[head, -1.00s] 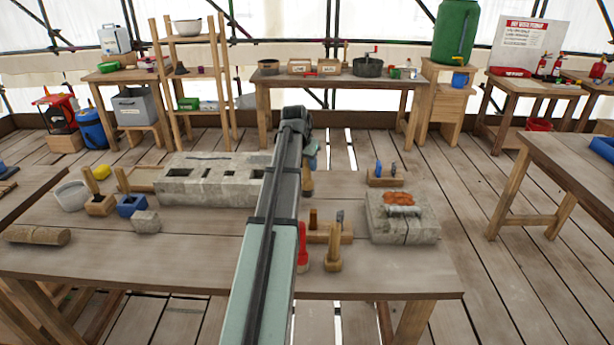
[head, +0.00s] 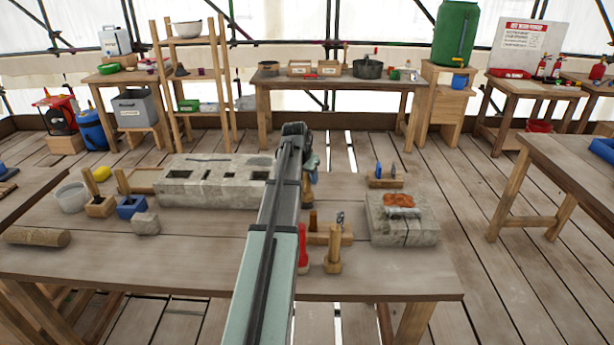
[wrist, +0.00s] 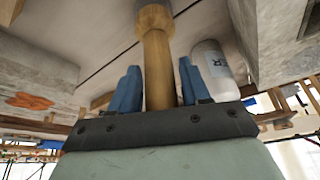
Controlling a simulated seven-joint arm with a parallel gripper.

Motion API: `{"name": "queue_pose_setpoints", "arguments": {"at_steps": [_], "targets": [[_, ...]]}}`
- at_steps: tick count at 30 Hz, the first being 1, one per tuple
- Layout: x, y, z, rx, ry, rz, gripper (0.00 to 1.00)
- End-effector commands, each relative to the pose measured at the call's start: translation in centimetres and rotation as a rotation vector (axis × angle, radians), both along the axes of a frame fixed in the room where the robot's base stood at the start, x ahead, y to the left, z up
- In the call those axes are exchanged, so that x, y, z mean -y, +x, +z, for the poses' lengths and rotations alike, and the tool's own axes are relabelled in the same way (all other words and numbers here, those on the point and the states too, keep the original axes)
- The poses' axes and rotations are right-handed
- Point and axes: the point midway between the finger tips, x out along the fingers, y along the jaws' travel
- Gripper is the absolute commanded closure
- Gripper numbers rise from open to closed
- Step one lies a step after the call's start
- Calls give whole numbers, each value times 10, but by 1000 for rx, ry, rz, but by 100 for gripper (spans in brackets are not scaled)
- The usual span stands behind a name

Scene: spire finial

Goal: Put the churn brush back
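My gripper (head: 311,170) is over the middle of the near table, right of the long stone block. In the wrist view its blue fingers (wrist: 160,90) stand on either side of a wooden handle (wrist: 157,60) and appear shut on it. The handle widens at its far end. I take this to be the churn brush, but bristles cannot be made out. In the head view, brown wood shows just below the fingers, partly hidden by my arm. A whitish bucket (head: 71,198) stands upright at the table's left.
The long stone block (head: 210,183) with square holes lies left of my arm. A stone block with an orange patch (head: 403,222) lies right. A wooden rack (head: 330,234) and a wooden mallet (head: 333,258) stand close right of my arm. A white bottle (wrist: 214,70) shows in the wrist view.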

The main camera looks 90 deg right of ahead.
Motion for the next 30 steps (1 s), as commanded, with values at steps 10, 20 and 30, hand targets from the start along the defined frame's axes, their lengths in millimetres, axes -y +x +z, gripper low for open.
{"name": "queue_pose_setpoints", "arguments": {"at_steps": [10,20,30], "targets": [[0,0,0,0,0,0,39],[-8,4,24,0,-2,0,39],[-27,13,76,0,-3,0,39]]}}
